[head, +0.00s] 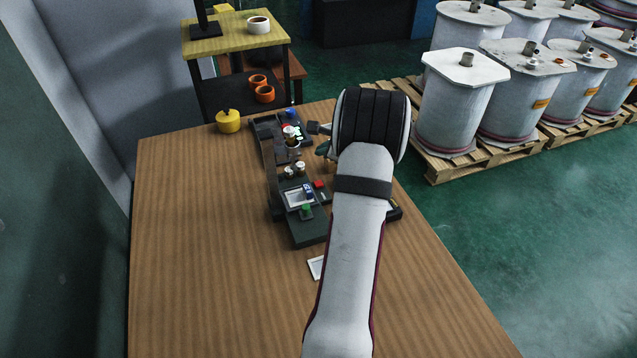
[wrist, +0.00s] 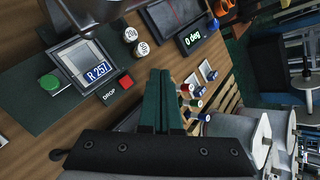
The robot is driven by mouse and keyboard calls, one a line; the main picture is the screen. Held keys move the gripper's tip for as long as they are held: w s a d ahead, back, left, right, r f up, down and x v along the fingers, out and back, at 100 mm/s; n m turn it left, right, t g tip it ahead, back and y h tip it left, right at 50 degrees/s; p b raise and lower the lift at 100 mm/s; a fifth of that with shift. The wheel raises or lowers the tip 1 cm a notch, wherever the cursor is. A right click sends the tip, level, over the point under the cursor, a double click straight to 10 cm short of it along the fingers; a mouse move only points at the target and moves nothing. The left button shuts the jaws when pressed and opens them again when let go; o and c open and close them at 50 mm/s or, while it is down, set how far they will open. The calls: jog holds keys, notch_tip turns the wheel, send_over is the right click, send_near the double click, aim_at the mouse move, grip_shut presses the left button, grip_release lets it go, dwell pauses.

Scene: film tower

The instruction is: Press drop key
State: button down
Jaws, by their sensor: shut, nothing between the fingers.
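In the head view my arm hides part of the console's right side.
Beside the key are a display reading R 257 (wrist: 97,70) and a green button (wrist: 49,82). Two round weights (wrist: 142,49), a 0 deg display (wrist: 192,38) and several coloured knobs are near. A yellow pot (head: 228,121) stands behind. The table's left side is clear.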

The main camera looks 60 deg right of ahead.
aim_at(322, 185)
jog(key=shift+f, duration=0.1)
jog(key=shift+f, duration=4.3)
jog(key=shift+f, duration=0.1)
jog(key=shift+f, duration=0.3)
jog(key=shift+f, duration=0.4)
jog(key=shift+r, duration=0.85)
jog(key=shift+r, duration=2.5)
